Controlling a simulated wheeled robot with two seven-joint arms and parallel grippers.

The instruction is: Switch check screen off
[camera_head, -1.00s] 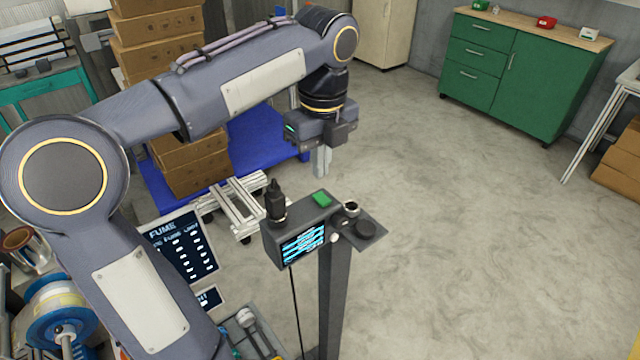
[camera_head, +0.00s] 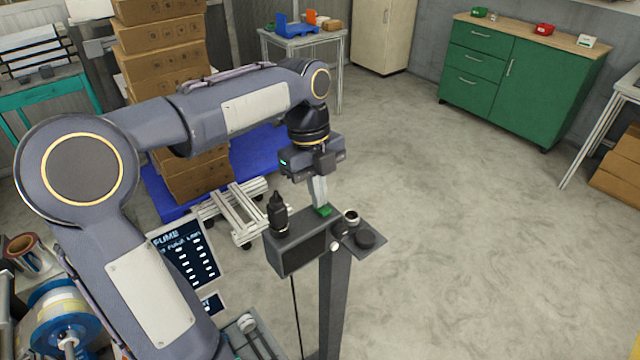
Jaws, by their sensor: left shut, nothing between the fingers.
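The check screen (camera_head: 299,251) is a small dark box on top of a grey post (camera_head: 331,300). Its front face is dark, with nothing lit on it. A green button (camera_head: 325,211) sits on its top, partly hidden by my gripper. My left gripper (camera_head: 320,206) points down with its fingers shut and empty. Its fingertips are at the green button and appear to touch it. My right gripper is not in view.
A black bottle-like part (camera_head: 277,213) stands on the box's left end. A small shelf with a dark round piece (camera_head: 366,238) juts out at its right. A dark sign (camera_head: 187,255) stands to the left. The floor to the right is clear.

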